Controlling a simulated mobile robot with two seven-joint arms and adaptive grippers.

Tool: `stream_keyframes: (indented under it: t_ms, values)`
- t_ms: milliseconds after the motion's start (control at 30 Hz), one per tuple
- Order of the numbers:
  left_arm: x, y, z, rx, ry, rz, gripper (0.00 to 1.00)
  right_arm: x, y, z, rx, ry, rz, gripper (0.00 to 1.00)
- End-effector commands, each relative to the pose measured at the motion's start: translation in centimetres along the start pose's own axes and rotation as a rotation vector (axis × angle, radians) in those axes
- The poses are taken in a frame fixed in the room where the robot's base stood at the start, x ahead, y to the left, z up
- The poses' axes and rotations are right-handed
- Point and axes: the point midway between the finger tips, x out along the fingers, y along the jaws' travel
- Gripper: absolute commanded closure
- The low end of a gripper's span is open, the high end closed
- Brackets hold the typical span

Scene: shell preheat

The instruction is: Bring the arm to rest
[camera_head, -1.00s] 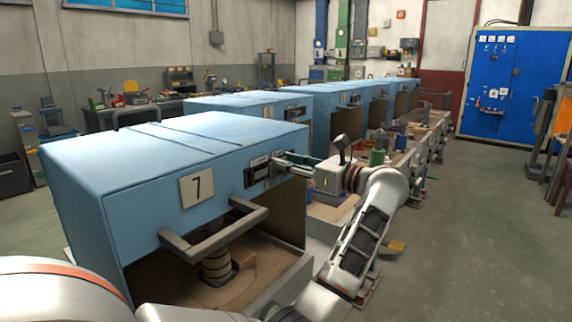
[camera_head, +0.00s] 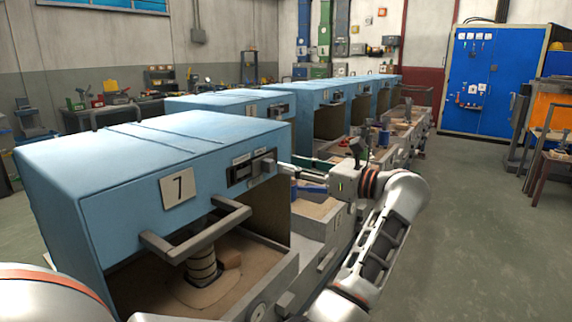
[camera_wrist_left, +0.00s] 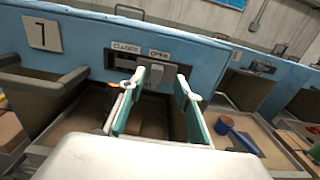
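The blue kiln-like box with the number 7 plate (camera_head: 178,189) has a small slider panel (camera_head: 241,173) on its front. In the left wrist view the panel carries CLOSED and OPEN labels, and its grey slider knob (camera_wrist_left: 164,76) sits at the right, under OPEN. My left gripper (camera_head: 284,167) points at this panel from the right in the head view, just clear of it. In the left wrist view my left gripper (camera_wrist_left: 159,80) is open, its two teal-padded fingers apart with nothing held between them. My right gripper is not in view.
A grey bar handle (camera_head: 196,237) juts from the front of box 7, close to my arm. Below is a sandy tray with a banded cylinder (camera_head: 201,265). More blue boxes (camera_head: 226,103) stand in a row behind. Open floor (camera_head: 475,230) lies to the right.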

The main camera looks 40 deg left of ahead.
Motion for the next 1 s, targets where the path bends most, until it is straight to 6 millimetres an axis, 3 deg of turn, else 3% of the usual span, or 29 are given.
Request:
stream_keyframes:
  t_ms: [633, 833, 1000]
  values:
    - [0.2, 0.3, 0.0, 0.03, -0.037, 0.002, 0.67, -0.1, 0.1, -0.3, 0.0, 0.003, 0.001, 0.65]
    - [0.6, 1.6, 0.8, 0.263, -0.331, 0.002, 0.67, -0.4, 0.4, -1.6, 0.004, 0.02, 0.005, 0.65]
    - [-1.7, 1.8, 0.6, 0.561, -0.69, -0.013, 0.67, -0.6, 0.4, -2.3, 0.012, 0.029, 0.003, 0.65]
